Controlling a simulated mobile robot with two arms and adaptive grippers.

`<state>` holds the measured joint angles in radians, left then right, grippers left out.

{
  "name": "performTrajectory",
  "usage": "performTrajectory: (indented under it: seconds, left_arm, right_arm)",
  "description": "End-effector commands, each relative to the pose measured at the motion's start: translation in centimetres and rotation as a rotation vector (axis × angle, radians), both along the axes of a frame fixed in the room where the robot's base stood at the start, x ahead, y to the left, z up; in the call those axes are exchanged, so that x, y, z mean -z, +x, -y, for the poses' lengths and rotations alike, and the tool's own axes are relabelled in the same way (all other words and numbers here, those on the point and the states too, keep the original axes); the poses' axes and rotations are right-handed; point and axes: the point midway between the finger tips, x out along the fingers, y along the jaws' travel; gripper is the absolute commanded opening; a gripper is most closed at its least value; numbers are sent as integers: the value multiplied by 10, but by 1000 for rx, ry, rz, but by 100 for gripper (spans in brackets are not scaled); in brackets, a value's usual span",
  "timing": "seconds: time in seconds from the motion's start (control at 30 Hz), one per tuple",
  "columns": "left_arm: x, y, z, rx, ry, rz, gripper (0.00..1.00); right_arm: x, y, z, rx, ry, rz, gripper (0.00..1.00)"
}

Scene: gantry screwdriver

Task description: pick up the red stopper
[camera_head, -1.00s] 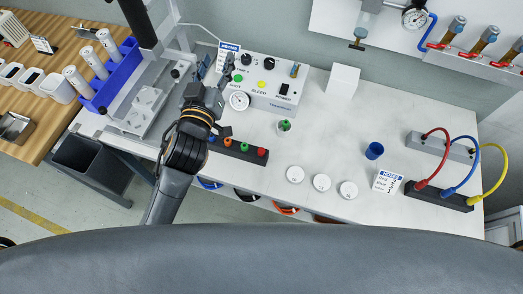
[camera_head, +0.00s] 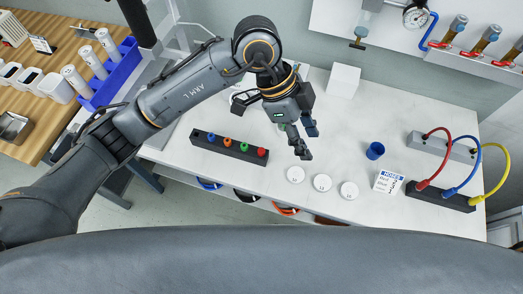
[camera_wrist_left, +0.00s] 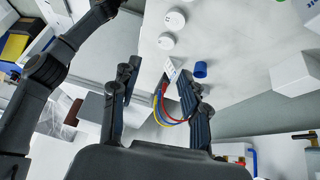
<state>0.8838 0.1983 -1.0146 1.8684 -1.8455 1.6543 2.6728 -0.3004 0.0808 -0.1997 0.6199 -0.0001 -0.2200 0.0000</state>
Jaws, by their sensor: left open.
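The red stopper (camera_head: 262,152) stands at the right end of a dark rack (camera_head: 229,149). Blue (camera_head: 211,138), orange (camera_head: 227,141) and green (camera_head: 244,147) stoppers stand in the same rack to its left. My left gripper (camera_head: 308,143) is above the white table, to the right of the red stopper and apart from it. Its fingers (camera_wrist_left: 158,70) are spread and empty in the left wrist view, where I cannot see the red stopper. My right gripper is not in view.
Three white lids (camera_head: 322,182) lie at the table's front edge. A blue cup (camera_head: 375,150), a notes card (camera_head: 388,181) and blocks with coloured cables (camera_head: 440,195) are to the right. A white box (camera_head: 344,81) stands at the back. My left arm covers the control box.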

Motion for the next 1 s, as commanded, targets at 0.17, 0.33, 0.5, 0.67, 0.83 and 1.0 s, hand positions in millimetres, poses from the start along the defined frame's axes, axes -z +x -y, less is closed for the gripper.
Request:
performTrajectory:
  seconds: [0.17, 0.33, 0.5, 0.67, 0.83, 1.0]
  left_arm:
    - [10, 44, -60, -209, 368, 117, 45]
    - [11, 59, -84, -305, 492, 161, 45]
    - [38, 58, -86, -311, 502, 158, 45]
    - [69, 58, -86, -308, 500, 159, 45]
    - [90, 58, -85, -307, 497, 161, 45]
    - [101, 57, -87, -307, 497, 160, 45]
  right_arm:
    - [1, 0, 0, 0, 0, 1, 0]
    - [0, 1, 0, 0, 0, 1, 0]
    - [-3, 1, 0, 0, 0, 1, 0]
    - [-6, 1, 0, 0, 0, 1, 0]
    - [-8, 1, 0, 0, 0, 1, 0]
    - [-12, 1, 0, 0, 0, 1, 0]
